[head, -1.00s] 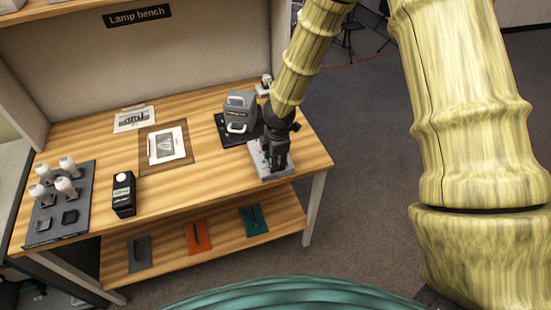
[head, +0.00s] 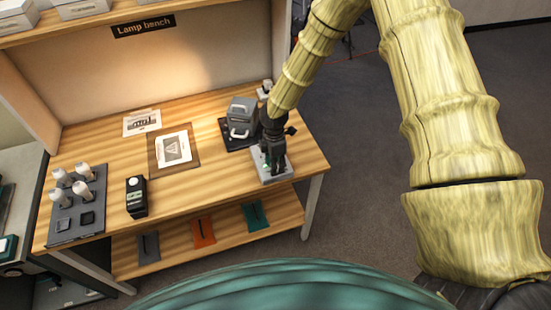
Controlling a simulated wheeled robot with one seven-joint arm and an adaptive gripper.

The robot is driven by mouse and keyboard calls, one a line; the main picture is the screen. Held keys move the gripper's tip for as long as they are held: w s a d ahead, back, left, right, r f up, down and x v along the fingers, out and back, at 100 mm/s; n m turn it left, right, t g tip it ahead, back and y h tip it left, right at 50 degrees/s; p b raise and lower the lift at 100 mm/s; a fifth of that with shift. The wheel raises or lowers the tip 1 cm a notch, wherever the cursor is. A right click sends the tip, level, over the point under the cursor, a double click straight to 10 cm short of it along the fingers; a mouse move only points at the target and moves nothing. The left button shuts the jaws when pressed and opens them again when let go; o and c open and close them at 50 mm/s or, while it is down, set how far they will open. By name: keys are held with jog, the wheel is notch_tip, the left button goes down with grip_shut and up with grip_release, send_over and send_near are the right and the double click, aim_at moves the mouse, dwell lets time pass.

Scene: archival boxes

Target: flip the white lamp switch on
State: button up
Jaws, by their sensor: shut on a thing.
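The switch base, a pale grey plate (head: 285,173), sits at the right front corner of the wooden bench. My gripper (head: 274,163) points down over this plate, shut on the switch. The gripper's fingers hide most of the switch, so its white part and its position cannot be made out. A small green spot shows beside the fingers on the plate. A grey box with a pale handle (head: 241,117) stands on a dark base just behind and left of the gripper. Warm light falls on the bench's back panel (head: 160,70).
A dark tray with white knobbed pieces (head: 63,222) and a black box with a white top (head: 137,197) stand at the left. Printed sheets (head: 174,148) lie mid-bench. A small white item (head: 266,86) is at the back right. The front middle is clear.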

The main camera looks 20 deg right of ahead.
jog(key=shift+w, duration=0.1)
dwell(0.3)
jog(key=o, duration=1)
jog(key=r, duration=1.2)
jog(key=shift+w, duration=0.3)
